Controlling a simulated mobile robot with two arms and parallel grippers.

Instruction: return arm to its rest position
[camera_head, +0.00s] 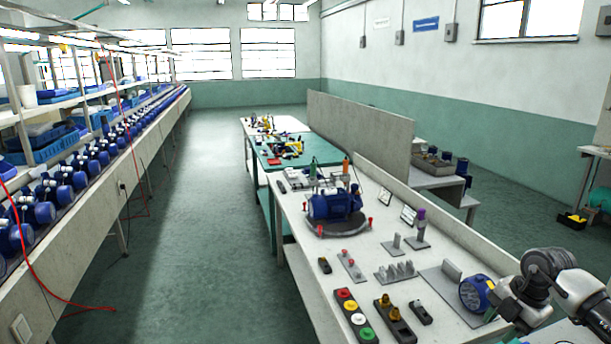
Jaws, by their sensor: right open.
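My right arm comes in from the lower right, white with dark joints. Its gripper (507,303) is at the right front of the near workbench (300,235), close beside a round blue motor part (475,293). The fingers are small and dark here, and I cannot tell whether they touch the part. The gripper is open. My left gripper is not in view.
A blue pump (335,203) stands on a round dark plate. Fixtures, a button box (355,316) and a flat plate (455,283) lie on the bench. A grey partition (357,135) stands behind. The aisle (195,250) at left is clear.

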